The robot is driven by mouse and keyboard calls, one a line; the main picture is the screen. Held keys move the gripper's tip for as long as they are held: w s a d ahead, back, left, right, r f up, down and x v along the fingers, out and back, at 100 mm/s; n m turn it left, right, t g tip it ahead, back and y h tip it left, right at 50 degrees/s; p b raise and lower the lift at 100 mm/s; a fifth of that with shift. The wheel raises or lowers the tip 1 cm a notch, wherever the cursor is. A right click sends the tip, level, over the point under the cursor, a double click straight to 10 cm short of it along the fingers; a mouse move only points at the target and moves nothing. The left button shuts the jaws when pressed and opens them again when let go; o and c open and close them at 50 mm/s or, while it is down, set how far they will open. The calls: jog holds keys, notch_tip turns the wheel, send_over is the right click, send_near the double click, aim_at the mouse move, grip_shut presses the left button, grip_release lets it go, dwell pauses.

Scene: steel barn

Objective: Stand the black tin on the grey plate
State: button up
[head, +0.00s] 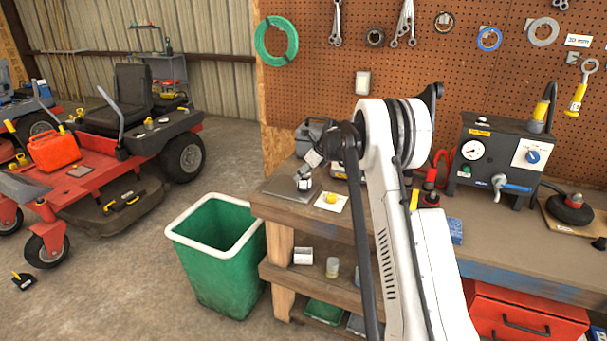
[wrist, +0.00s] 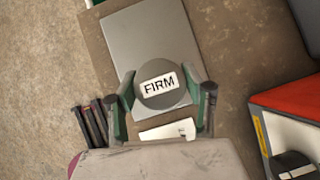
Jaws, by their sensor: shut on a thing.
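The black tin (wrist: 158,97) shows from above in the wrist view as a dark round lid with a white label reading FIRM. My gripper (wrist: 163,90) is shut on it, with a green-padded finger on each side. The grey plate (wrist: 150,45) is a flat rectangle behind and beneath the tin in this view; the tin overlaps its near part. In the head view my gripper (head: 304,179) is over the right part of the plate (head: 277,191) at the bench's left end. I cannot tell whether the tin touches the plate.
A white card (head: 341,206) with a yellow item (head: 332,198) lies right of the plate. Dark equipment (head: 312,135) stands behind it. A green bin (head: 215,270) stands on the floor left of the bench. A pump unit (head: 495,160) stands farther right on the bench (head: 480,235).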

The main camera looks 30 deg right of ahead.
jog(key=shift+f, duration=0.1)
jog(key=o, duration=1.4)
jog(key=v, duration=1.2)
jog(key=s+a+r+n+h, duration=0.1)
jog(key=s+a+r+n, duration=0.6)
jog(key=s+a, duration=0.3)
jog(key=s+a+r+n+h, duration=0.1)
jog(key=s+a+r+n, duration=0.65)
jog(key=s+a, duration=0.3)
jog(key=s+a+f+n, duration=0.2)
jog(key=s+n, duration=0.3)
jog(key=s, duration=0.4)
jog(key=s+a+f+n+t, duration=0.1)
jog(key=s+a+f+n, duration=0.2)
jog(key=s, duration=0.6)
jog(key=s+a+f+n+h, duration=0.1)
jog(key=s+a+f+n, duration=0.1)
jog(key=s+a+n, duration=0.2)
jog(key=shift+s+a+f+n+b, duration=0.15)
jog(key=shift+s+n, duration=0.8)
jog(key=shift+s, duration=0.55)
jog(key=shift+s+a+f+n+b, duration=0.15)
jog(key=shift+s+n, duration=0.75)
jog(key=shift+s, duration=0.6)
